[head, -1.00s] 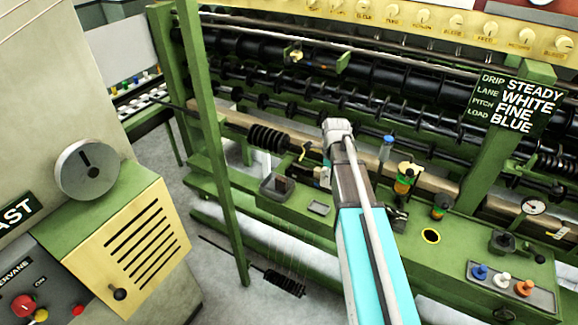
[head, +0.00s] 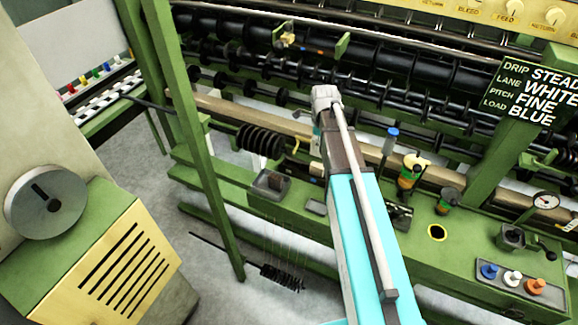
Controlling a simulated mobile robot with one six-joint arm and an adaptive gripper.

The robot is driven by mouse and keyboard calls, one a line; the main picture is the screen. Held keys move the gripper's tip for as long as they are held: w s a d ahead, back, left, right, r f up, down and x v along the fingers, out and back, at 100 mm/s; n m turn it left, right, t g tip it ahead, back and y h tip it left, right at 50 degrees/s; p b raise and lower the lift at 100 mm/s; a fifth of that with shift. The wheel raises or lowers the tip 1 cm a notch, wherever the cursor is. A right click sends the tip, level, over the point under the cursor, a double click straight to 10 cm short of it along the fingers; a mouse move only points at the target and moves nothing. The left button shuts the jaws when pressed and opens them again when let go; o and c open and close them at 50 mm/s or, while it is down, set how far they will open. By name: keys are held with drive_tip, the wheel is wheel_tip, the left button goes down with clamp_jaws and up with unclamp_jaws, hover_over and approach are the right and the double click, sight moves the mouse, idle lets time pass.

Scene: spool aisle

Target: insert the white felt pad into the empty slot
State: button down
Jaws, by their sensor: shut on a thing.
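My arm reaches over the green bench. Its wrist (head: 326,98) is above the bench's far side, and a short link hangs down from it. My gripper's fingers are hidden behind the arm, so their grasp does not show. I cannot make out the white felt pad or identify the empty slot. A small cream block (head: 316,168) shows just left of the arm, and I cannot tell what it is.
A black ribbed spool (head: 261,141) and an open grey box (head: 270,184) are left of the arm. A blue-capped bottle (head: 391,140) and a yellow-topped cup (head: 412,170) stand to its right. Blue, white and orange knobs (head: 513,279) are at lower right. A green post (head: 205,150) rises at left.

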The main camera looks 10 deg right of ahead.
drive_tip(key=shift+a, duration=0.15)
drive_tip(key=shift+w+d+f+b, duration=0.2)
drive_tip(key=shift+d+f+b, duration=0.05)
drive_tip(key=shift+f+b, duration=0.45)
drive_tip(key=d+f+b, duration=0.1)
drive_tip(key=w+f+b, duration=0.1)
drive_tip(key=f+b, duration=0.1)
drive_tip(key=w+d+f+b, duration=0.1)
drive_tip(key=shift+d+f+b, duration=0.3)
drive_tip(key=shift+f+b, duration=0.1)
drive_tip(key=w+a+f+b, duration=0.9)
drive_tip(key=shift+w, duration=0.25)
